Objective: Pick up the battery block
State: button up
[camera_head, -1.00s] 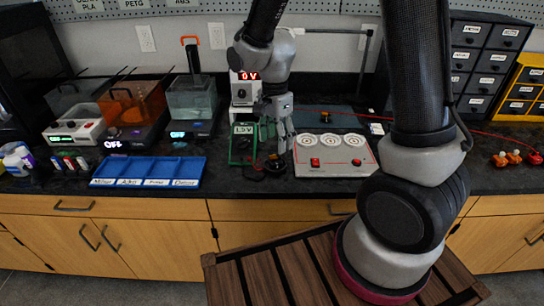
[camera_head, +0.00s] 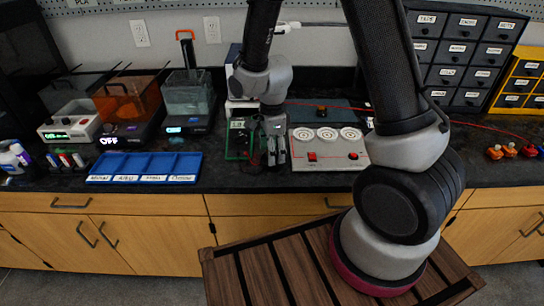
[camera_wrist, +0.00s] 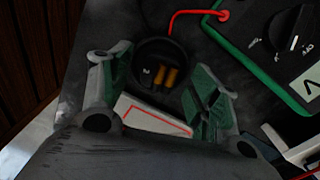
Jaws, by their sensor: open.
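A round black piece with two orange-yellow bars (camera_wrist: 148,72), which looks like the battery block, lies on the dark bench top in the wrist view. My gripper (camera_wrist: 160,68) is open, with one green-padded finger on each side of this piece. I cannot tell whether the fingers touch it. In the head view my gripper (camera_head: 277,158) points down at the bench's front part, between the green multimeter and the white panel, and hides the piece.
The green multimeter (camera_wrist: 222,40) is close on the right in the wrist view, with a red lead. A white panel with three dials (camera_head: 325,165) stands right of my gripper. A blue tray (camera_head: 145,161) is at left. The bench's front edge is near.

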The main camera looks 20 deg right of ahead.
jog(key=c, duration=1.2)
jog(key=shift+r, duration=0.1)
